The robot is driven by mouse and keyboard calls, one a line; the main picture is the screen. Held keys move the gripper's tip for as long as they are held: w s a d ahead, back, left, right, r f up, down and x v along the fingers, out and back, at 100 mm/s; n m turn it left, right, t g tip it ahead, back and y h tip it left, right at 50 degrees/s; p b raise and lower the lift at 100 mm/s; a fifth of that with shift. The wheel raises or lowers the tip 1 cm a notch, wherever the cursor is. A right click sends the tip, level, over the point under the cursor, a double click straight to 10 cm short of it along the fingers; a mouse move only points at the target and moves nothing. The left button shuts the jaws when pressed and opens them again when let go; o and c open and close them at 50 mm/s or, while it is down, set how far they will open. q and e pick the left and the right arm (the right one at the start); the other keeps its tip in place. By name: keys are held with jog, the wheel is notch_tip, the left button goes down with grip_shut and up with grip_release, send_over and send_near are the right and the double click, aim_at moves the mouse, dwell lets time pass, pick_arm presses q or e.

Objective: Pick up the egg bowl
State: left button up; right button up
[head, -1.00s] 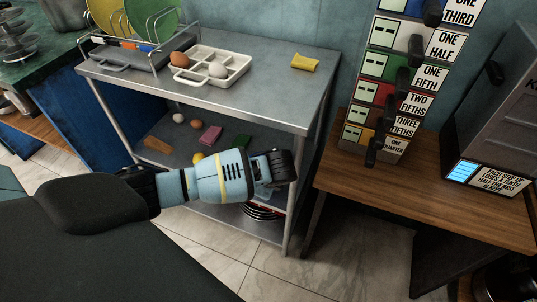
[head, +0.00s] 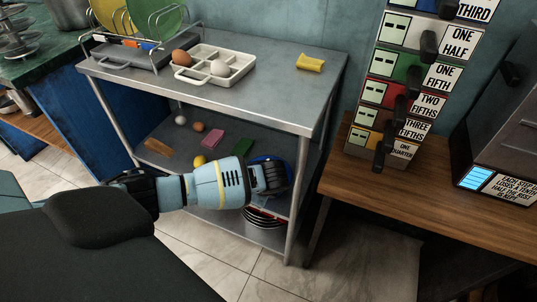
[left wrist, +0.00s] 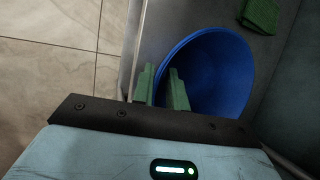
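A blue bowl (left wrist: 215,75) sits on the lower shelf of the steel cart and fills the middle of the left wrist view. No egg shows in its visible part. In the head view only a bit of its blue rim (head: 265,158) shows behind my left gripper (head: 272,178). In the left wrist view my left gripper's two green fingers (left wrist: 160,88) are apart, at the bowl's near-left rim. The rim appears to run between them; contact cannot be told. A white tray (head: 243,58) with a brown egg (head: 181,58) and a pale egg (head: 220,67) stands on the cart top. My right gripper is not in view.
The steel cart's top (head: 270,95) overhangs the lower shelf. A green sponge (left wrist: 261,14) lies beside the bowl; a pink sponge (head: 212,138), a lemon (head: 199,160) and loose eggs lie further left. Plates (head: 265,218) sit below. A wooden table (head: 430,190) stands at right.

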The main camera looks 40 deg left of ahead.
pick_arm(q)
jog(key=shift+w+a+f, duration=0.1)
jog(key=shift+a+f, duration=0.1)
jog(key=shift+f, duration=0.35)
jog(key=shift+r, duration=0.1)
jog(key=shift+c, duration=0.3)
grip_shut()
